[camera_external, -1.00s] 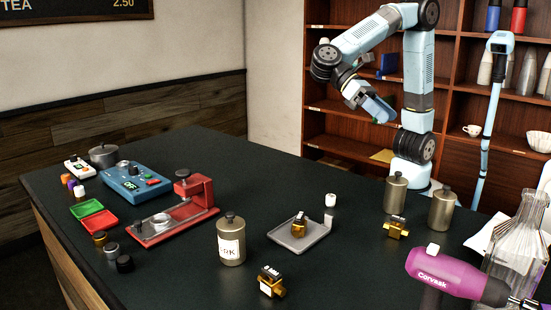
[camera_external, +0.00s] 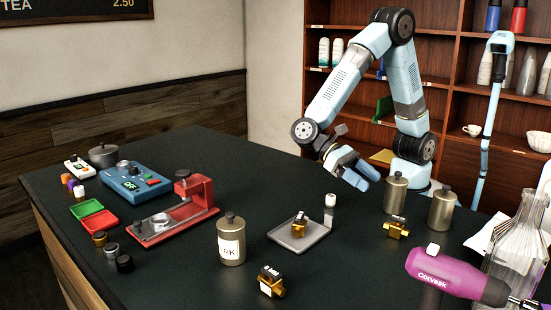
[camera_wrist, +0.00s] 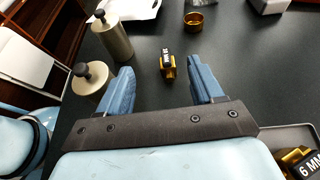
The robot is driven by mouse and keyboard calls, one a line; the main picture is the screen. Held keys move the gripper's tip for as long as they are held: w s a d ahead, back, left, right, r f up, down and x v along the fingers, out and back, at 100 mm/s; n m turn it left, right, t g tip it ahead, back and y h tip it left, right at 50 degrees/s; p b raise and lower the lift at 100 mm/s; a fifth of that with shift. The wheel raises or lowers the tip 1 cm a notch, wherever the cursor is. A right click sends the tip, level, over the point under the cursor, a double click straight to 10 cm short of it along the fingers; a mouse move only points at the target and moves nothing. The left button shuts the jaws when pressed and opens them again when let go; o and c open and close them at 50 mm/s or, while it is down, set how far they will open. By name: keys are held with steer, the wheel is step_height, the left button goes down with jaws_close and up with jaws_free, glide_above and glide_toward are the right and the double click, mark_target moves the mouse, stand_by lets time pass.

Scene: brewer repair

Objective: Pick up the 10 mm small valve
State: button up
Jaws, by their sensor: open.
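A small brass valve with a black label block (camera_external: 396,227) stands on the dark table in front of two metal canisters. The same valve shows in the wrist view (camera_wrist: 167,64), ahead of and between my fingers; its label is too small to read surely. My gripper (camera_external: 362,182) is open and empty, above the table behind and left of this valve. Both blue fingers show apart in the wrist view (camera_wrist: 162,78). Another brass valve (camera_external: 299,226) sits on a grey tray; its label reads 6 MM in the wrist view (camera_wrist: 304,163). A third valve (camera_external: 270,282) stands at the front.
Two metal canisters (camera_external: 395,193) (camera_external: 441,208) stand close to the valve. The grey tray (camera_external: 284,240) lies to its left. A purple drill (camera_external: 450,275) and a glass flask (camera_external: 517,240) are at the right.

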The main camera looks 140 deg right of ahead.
glide_toward(397, 224)
steer(key=shift+s+d+r, duration=0.1)
steer(key=shift+d+r, duration=0.1)
steer(key=shift+d, duration=0.2)
steer(key=shift+s+d+r, duration=0.15)
steer(key=shift+d+r, duration=0.05)
steer(key=shift+d, duration=0.2)
steer(key=shift+a+f, duration=0.15)
steer(key=shift+f, duration=0.05)
steer(key=x, duration=0.8)
steer(key=shift+a, duration=0.15)
steer(key=shift+w+x, duration=0.15)
steer(key=shift+x, duration=1.15)
steer(key=shift+w+x, duration=0.15)
steer(key=shift+x, duration=1.1)
steer(key=shift+f, duration=0.15)
steer(key=c, duration=1.1)
steer(key=shift+c, duration=0.2)
